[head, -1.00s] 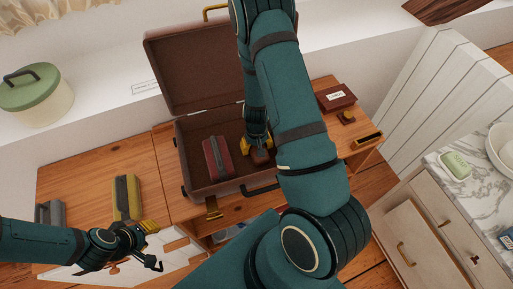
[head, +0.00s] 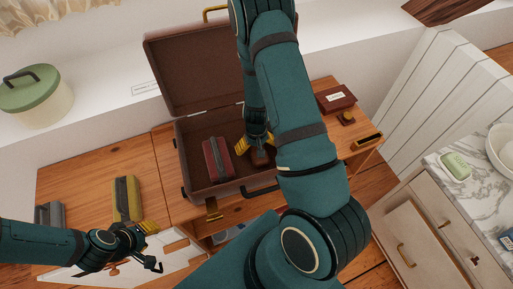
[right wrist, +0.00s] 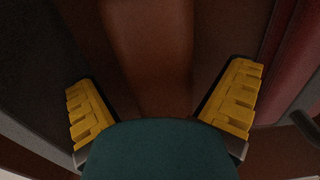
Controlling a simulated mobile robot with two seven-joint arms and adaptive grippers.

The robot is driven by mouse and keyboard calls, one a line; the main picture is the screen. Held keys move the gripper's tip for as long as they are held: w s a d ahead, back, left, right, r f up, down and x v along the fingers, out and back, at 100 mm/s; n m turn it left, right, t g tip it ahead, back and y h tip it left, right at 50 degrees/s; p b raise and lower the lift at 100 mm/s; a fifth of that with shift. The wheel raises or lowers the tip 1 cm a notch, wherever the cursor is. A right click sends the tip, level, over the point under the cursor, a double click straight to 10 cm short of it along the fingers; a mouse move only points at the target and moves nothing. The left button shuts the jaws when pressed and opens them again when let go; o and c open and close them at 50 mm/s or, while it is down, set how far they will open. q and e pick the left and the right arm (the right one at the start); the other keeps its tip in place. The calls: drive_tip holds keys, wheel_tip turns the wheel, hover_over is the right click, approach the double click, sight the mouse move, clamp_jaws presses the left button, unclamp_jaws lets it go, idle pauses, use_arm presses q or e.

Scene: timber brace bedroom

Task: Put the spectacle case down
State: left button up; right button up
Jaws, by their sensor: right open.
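The spectacle case appears to be the brown leather-like object (head: 260,158) lying in the right part of the open brown suitcase (head: 184,158). My right gripper (head: 257,143) is open just above it, inside the suitcase. In the right wrist view the brown case (right wrist: 150,55) lies between the two spread yellow fingers (right wrist: 166,105), with a gap on each side. My arm hides part of it in the head view. My left gripper (head: 152,246) is open and empty, low at the left by the table's front edge.
A red case with a dark band (head: 217,159) lies beside the brown one in the suitcase. A yellow case (head: 126,199) and a grey one (head: 49,213) are on the table at left. A dark red box (head: 336,98) stands right.

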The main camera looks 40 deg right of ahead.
use_arm(q)
wheel_tip(320, 180, up, 3)
drive_tip(key=shift+a+f+p, duration=0.1)
drive_tip(key=shift+p, duration=1.05)
use_arm(e)
wheel_tip(320, 180, up, 11)
drive_tip(key=shift+r, duration=0.15)
